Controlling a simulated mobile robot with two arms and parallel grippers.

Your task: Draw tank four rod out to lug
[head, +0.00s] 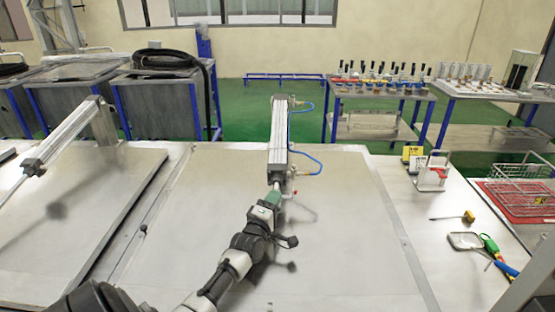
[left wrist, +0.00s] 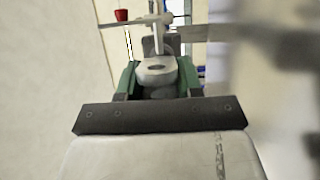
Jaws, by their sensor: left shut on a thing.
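A grey pneumatic cylinder (head: 278,138) with blue hoses stands at the back of the metal lid (head: 345,230) in front of me. Its short rod (head: 276,186) points towards me. My left gripper (head: 271,197), with green fingers, is shut at the rod's near end. In the left wrist view the green fingers of my left gripper (left wrist: 158,75) close on either side of the pale rod end (left wrist: 157,68). The rod end's hole shows as a dark oval. The lug is not clearly seen. My right gripper is not in view.
Another cylinder (head: 62,135) with its rod extended stands over the left lid (head: 75,215). The lid around my arm is bare.

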